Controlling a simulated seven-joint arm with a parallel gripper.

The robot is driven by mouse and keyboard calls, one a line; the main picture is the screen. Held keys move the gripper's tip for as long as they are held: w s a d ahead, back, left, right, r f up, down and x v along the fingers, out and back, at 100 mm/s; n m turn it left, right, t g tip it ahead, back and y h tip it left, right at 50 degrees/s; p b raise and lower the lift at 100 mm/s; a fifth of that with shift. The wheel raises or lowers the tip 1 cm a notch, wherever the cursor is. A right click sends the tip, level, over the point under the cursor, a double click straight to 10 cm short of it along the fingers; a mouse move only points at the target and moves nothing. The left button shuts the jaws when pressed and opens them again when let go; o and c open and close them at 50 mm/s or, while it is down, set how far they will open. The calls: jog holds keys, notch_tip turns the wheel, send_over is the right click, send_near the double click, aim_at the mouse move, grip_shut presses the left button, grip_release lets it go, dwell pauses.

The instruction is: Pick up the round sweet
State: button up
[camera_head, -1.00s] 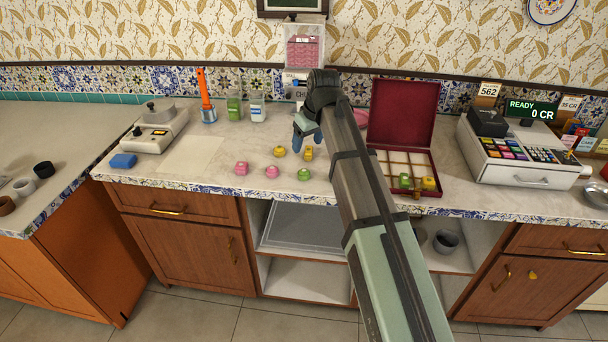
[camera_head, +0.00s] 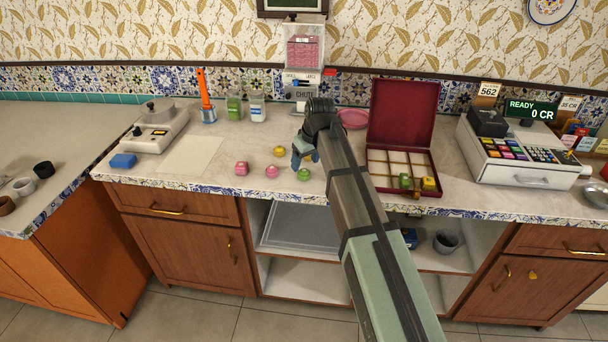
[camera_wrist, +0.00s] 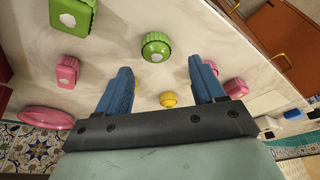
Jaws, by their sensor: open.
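A round green sweet (camera_head: 304,174) lies on the counter near its front edge. In the wrist view the green sweet (camera_wrist: 157,47) is ahead of my fingertips, roughly centred in the gap and not between the fingers. My gripper (camera_head: 298,161) is open and empty, pointing down just behind that sweet; its two blue fingers also show in the wrist view (camera_wrist: 160,65). A yellow sweet (camera_wrist: 168,99) shows between my fingers, lower down in the wrist view.
An open red box (camera_head: 438,172) with compartments stands to the right, holding a green and a yellow sweet. A pink dish (camera_head: 353,118) stands behind my arm. Square green (camera_wrist: 72,15) and pink (camera_wrist: 67,71) sweets lie left in the wrist view. A paper sheet (camera_head: 190,155) lies left.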

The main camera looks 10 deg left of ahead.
aim_at(304, 170)
jog(key=shift+d+x, duration=0.15)
jog(key=shift+x, duration=1.1)
jog(key=shift+d+x, duration=0.1)
jog(key=shift+x, duration=1.1)
jog(key=shift+w, duration=0.1)
jog(key=shift+c, duration=0.5)
jog(key=c, duration=1)
